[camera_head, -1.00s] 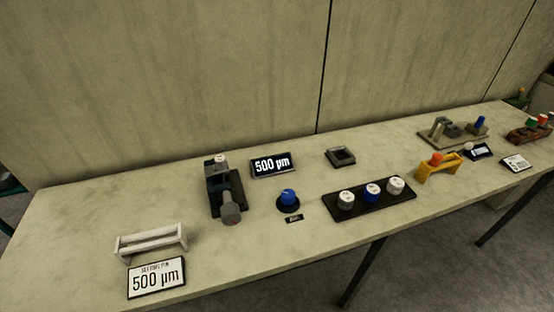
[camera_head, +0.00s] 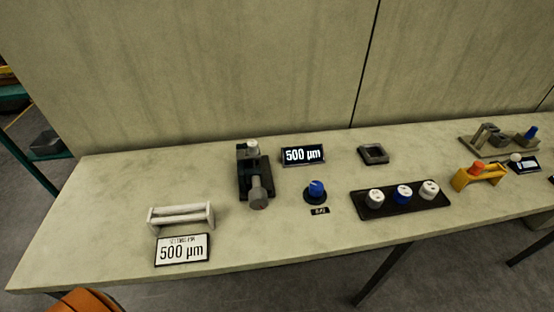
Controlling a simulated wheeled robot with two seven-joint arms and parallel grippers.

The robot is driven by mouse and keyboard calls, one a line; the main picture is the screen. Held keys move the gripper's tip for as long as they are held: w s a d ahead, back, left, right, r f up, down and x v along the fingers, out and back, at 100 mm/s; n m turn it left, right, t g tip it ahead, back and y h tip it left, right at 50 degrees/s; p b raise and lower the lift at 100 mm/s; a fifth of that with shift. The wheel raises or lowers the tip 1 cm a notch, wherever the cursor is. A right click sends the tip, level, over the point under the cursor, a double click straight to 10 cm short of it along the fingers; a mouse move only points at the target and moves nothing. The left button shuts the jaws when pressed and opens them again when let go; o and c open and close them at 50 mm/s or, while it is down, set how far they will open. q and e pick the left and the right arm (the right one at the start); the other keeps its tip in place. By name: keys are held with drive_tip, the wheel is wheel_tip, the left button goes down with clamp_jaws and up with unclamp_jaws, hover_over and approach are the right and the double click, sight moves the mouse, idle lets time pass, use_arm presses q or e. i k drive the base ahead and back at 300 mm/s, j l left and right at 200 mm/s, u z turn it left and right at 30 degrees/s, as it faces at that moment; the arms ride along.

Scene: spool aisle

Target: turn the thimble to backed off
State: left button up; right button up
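A dark micrometer-like device (camera_head: 242,172) stands on the bench left of the middle. A grey cylinder (camera_head: 258,194) projects from its front end and looks like the thimble; its marks are too small to read. A light round knob (camera_head: 252,145) sits at the device's back. The display (camera_head: 302,155) to its right reads 500 µm. A white card (camera_head: 182,250) at the front left also reads 500 µm, with smaller text above that I cannot read clearly. Neither of my grippers is in view.
A blue knob (camera_head: 316,190) stands right of the device. A black tray (camera_head: 412,205) carries three white and blue round pieces. A white rack (camera_head: 180,216) stands at left. A yellow stand (camera_head: 480,176) is farther right. The bench (camera_head: 100,220) is clear at its left end.

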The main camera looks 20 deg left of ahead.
sight(258, 199)
drive_tip(key=l+u, duration=0.15)
drive_tip(key=l, duration=0.25)
drive_tip(key=k+l+u, duration=0.2)
drive_tip(key=l, duration=0.15)
drive_tip(key=l+u, duration=0.15)
drive_tip(key=l, duration=0.2)
drive_tip(key=k+l+u, duration=0.2)
drive_tip(key=l, duration=0.15)
